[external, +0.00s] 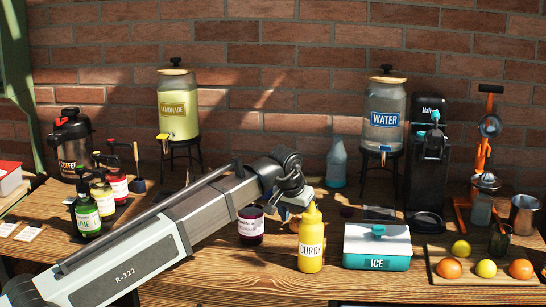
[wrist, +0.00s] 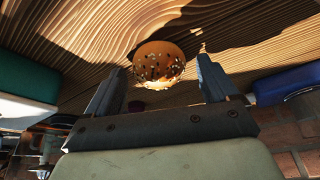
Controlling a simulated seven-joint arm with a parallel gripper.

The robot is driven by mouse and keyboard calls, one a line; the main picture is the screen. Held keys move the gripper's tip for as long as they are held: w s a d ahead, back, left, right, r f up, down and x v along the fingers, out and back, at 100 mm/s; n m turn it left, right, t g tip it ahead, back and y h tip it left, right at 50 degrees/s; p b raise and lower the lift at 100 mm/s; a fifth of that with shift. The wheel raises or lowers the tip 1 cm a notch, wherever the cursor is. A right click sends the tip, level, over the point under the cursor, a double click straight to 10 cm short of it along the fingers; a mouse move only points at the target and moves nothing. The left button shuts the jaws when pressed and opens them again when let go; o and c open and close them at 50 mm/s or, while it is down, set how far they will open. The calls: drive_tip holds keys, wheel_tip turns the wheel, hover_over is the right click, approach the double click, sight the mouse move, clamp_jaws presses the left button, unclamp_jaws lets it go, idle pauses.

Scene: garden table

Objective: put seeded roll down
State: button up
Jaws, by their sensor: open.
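The seeded roll (wrist: 158,62) is round and golden brown with dark seeds; in the wrist view it rests on the wooden table just beyond and between my fingertips. My gripper (wrist: 160,75) is open, one finger on each side of the roll, with visible space between the roll and the fingers. In the external view my gripper (external: 291,203) is low over the table, behind the yellow curry bottle (external: 311,240). The bottle and my wrist hide most of the roll there.
A dark-red labelled jar (external: 251,226) stands left of my gripper. The teal and white ice box (external: 377,247) is to the right, with a board of fruit (external: 480,284) beyond it. Drink dispensers (external: 179,104) and (external: 385,115) stand at the back.

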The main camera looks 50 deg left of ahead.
drive_tip(key=v, duration=1.2)
drive_tip(key=shift+w, duration=0.1)
